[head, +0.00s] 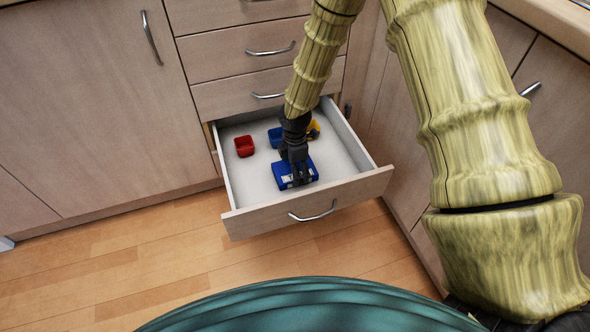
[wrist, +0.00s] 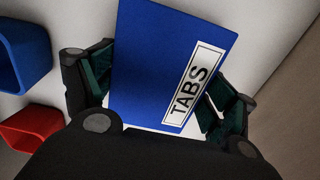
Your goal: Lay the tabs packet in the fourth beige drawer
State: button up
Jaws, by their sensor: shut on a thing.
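The tabs packet (wrist: 165,60) is a blue box with a white label reading TABS. My gripper (wrist: 160,100) is shut on it, one finger on each side, in the wrist view. In the head view the packet (head: 281,176) is inside the open beige drawer (head: 262,215), toward its front. My gripper (head: 295,165) points down over it and covers part of it. I cannot tell whether the packet touches the drawer floor.
A red container (head: 244,146), a blue container (head: 275,137) and a yellow item (head: 314,128) are in the back of the drawer. Closed drawers (head: 225,50) are above. White drawer floor is free at left and right of the packet.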

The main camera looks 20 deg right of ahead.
jog(key=o, duration=1.1)
notch_tip(320, 180, up, 12)
jog(key=p, duration=0.4)
jog(key=shift+r, duration=0.1)
